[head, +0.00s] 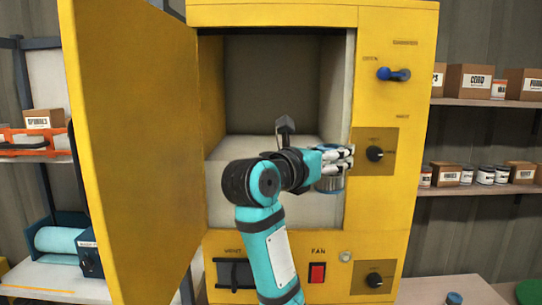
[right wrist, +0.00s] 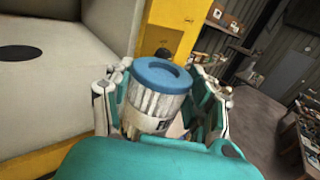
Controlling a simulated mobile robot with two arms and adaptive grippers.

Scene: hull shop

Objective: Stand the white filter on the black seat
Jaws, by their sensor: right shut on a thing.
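The white filter (right wrist: 155,103) has a blue ringed cap and dark printing on its side. In the right wrist view it sits between the fingers of my right gripper (right wrist: 160,105), which is shut on it. In the head view my right gripper (head: 336,165) is in front of the right side of the cabinet opening, with part of the filter (head: 329,185) showing below the fingers. The black seat (right wrist: 16,53) is a dark disc on the pale chamber floor, left of the filter and apart from it. In the head view I cannot see the seat. My left gripper is not in view.
The yellow cabinet (head: 395,175) has its door (head: 135,150) swung open to the left. Its right frame, with a blue handle (head: 393,74) and knobs, is close to my gripper. The pale chamber floor (head: 240,148) looks clear. Shelves with boxes and cans stand at the right.

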